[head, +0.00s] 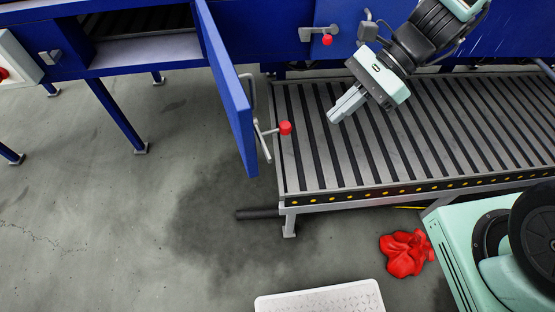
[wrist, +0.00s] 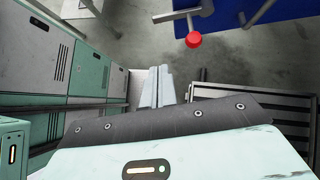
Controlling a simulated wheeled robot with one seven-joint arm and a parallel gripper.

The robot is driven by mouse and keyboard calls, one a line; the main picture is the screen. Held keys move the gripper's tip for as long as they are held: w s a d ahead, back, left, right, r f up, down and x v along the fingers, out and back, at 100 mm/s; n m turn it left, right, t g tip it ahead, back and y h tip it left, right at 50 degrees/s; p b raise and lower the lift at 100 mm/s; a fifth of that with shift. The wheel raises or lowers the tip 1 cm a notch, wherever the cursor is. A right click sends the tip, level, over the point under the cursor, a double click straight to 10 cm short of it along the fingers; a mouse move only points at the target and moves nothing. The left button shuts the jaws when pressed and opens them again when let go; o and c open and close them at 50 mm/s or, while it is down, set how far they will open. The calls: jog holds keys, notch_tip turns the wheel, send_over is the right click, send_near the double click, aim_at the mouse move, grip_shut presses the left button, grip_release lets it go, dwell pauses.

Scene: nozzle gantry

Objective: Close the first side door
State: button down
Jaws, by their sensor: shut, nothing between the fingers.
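The blue side door (head: 228,85) stands swung open, jutting out from the blue machine (head: 145,60) toward the front. Its inner opening shows a dark interior with a grey sill. A metal handle with a red knob (head: 285,128) is on the door's right face. My gripper (head: 332,118) is shut and empty, above the roller conveyor, to the right of the red knob and apart from it. In the wrist view, the shut fingers (wrist: 158,72) point away, with the red knob (wrist: 194,40) and the blue door's edge (wrist: 272,8) beyond them to the right.
The roller conveyor (head: 320,185) lies right of the door. Another latch with a red knob (head: 327,40) is on the machine behind. A red cloth (head: 404,252) and a white step (head: 320,302) are on the floor. The floor left of the door is clear.

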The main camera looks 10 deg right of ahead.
jog(key=a+r+p+x, duration=0.1)
jog(key=a+r+x, duration=0.1)
jog(key=x, duration=1)
jog(key=shift+s+a+f+p, duration=0.2)
jog(key=shift+a+f+p, duration=0.05)
jog(key=shift+f+p, duration=0.1)
jog(key=shift+a, duration=0.1)
